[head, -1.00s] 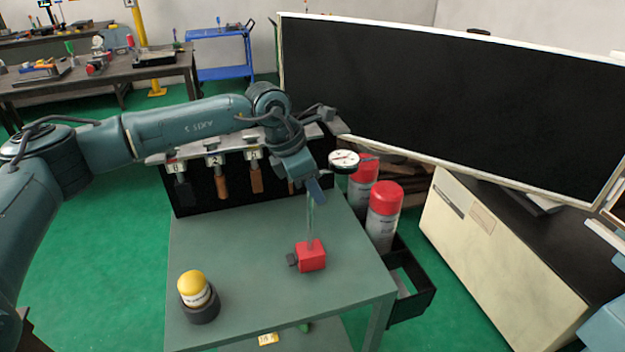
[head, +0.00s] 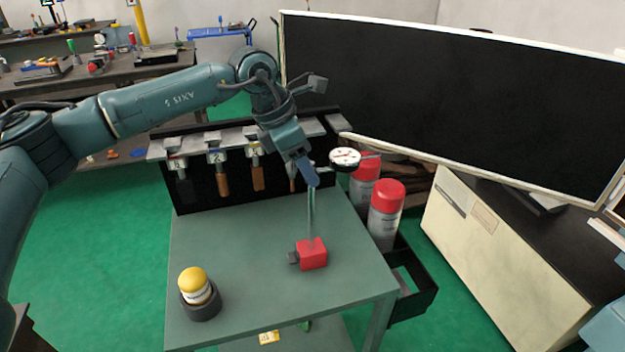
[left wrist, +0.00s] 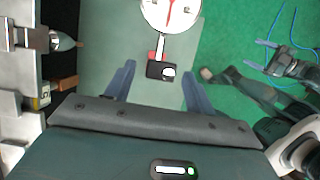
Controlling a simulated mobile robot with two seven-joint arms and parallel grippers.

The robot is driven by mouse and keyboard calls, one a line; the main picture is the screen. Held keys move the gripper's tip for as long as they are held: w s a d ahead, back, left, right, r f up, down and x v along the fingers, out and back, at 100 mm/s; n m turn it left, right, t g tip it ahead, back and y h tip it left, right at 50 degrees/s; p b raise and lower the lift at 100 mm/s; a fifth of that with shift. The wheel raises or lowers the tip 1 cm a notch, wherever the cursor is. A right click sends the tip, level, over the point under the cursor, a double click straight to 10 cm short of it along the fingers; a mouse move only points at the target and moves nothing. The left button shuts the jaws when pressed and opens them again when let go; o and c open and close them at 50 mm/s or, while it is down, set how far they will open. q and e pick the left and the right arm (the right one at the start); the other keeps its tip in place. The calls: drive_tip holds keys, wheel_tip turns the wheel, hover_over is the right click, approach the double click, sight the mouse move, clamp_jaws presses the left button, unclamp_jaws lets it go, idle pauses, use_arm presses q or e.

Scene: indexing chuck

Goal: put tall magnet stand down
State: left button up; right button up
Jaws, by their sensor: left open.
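The tall magnet stand has a red block base (head: 312,254) standing on the green-grey table top (head: 245,285), with a thin upright rod and a white dial gauge (head: 345,159) near the top. It looks upright. My left gripper (head: 309,178) is at the upper end of the rod, just left of the dial. In the left wrist view the two fingers (left wrist: 158,85) are spread apart, with the stand's dark clamp (left wrist: 160,70) between them in the picture and the dial (left wrist: 171,10) beyond. Whether a finger touches the stand cannot be told.
A yellow-capped container in a dark round holder (head: 200,298) stands at the table's front left. Tools hang on a numbered rack (head: 225,160) behind. Red-capped spray cans (head: 386,215) stand in a side bin (head: 415,285) on the right. The table's middle left is clear.

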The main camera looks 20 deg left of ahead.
use_arm(q)
drive_tip(key=v, duration=0.6)
drive_tip(key=shift+r+b, duration=0.3)
drive_tip(key=shift+r, duration=0.1)
drive_tip(key=shift+s+a, duration=0.1)
drive_tip(key=shift+a, duration=0.05)
